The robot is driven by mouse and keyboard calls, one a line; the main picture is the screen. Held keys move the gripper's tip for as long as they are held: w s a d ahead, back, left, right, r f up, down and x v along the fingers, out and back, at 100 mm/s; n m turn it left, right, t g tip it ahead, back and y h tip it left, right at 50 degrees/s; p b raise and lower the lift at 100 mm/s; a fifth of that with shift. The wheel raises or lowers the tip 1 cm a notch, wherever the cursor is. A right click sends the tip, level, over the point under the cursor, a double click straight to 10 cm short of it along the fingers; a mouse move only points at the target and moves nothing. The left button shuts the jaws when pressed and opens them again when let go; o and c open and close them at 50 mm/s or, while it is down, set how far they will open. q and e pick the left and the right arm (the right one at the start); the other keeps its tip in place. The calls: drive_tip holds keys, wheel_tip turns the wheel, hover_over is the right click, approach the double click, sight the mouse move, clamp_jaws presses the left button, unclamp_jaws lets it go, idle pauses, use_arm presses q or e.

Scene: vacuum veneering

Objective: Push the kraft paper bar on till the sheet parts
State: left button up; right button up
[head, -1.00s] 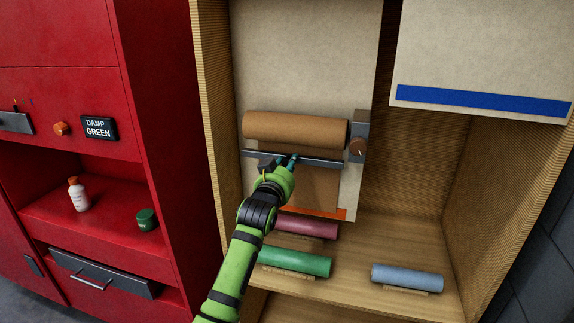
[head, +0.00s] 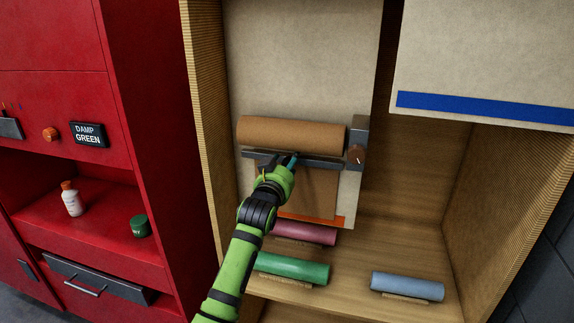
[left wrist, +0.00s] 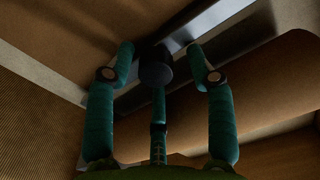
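The brown kraft paper roll (head: 290,133) sits in a holder on a pale board in the wooden cabinet. The grey bar (head: 322,161) runs just beneath it. A brown paper sheet (head: 318,190) hangs below the bar, down to an orange strip (head: 325,219). My left gripper (head: 280,161) is at the bar's left-middle part. In the left wrist view its teal fingers (left wrist: 160,55) stand apart around a dark round knob (left wrist: 156,70) by the bar (left wrist: 222,12), with gaps beside it. Part of the bar is hidden by the gripper. My right gripper is not in view.
A red roll (head: 308,234), a green roll (head: 292,268) and a blue roll (head: 407,287) lie on the wooden shelf below. A pale sheet with a blue band (head: 485,108) hangs at right. The red cabinet (head: 60,45) stands left, with a bottle (head: 71,203) and a green jar (head: 140,227).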

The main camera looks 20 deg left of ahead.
use_arm(q)
drive_tip(key=shift+f, duration=0.1)
drive_tip(key=s, duration=1.2)
